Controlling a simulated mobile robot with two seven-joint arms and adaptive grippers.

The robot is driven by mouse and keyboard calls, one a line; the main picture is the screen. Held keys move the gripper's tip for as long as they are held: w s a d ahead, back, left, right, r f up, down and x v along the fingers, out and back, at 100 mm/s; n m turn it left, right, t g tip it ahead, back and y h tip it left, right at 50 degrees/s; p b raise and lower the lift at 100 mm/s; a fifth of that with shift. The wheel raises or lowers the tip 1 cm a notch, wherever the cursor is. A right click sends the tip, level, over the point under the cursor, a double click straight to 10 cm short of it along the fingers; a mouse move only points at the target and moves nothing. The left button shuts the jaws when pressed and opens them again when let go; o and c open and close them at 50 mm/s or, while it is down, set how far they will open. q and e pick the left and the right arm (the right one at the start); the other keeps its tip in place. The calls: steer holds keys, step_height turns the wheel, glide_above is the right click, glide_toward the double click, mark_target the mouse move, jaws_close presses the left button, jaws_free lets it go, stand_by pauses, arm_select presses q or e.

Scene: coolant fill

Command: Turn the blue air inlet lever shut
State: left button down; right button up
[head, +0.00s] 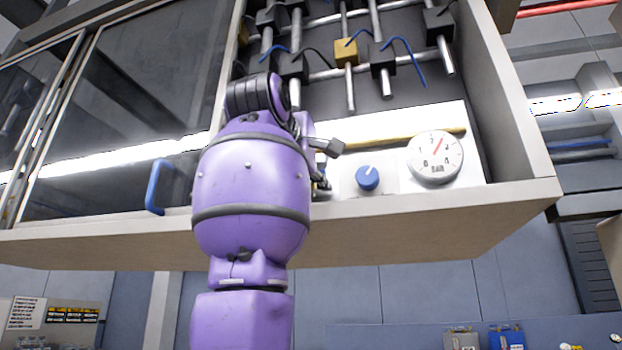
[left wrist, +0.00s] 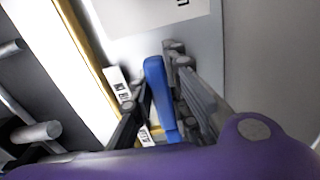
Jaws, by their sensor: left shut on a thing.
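The blue air inlet lever (left wrist: 157,95) shows in the left wrist view as a long blue bar between the fingers of my left gripper (left wrist: 152,78). The gripper is shut on it, one dark finger on each side. In the head view my purple left arm reaches up into the cabinet and hides the lever. Only part of the left gripper (head: 323,150) shows there, to the right of the wrist. My right gripper is not in view.
A blue knob (head: 367,178) and a round pressure gauge (head: 435,157) sit on the white panel right of my gripper. The cabinet's bottom edge (head: 420,222) lies below. A blue handle (head: 154,188) is on the glass door at left.

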arm_select(q)
steer(key=shift+n, duration=0.3)
stand_by(0.4)
steer(key=c, duration=2)
jaws_free()
steer(key=shift+a, duration=0.1)
steer(key=shift+s+r, duration=0.1)
steer(key=shift+s, duration=0.05)
steer(key=v, duration=1.2)
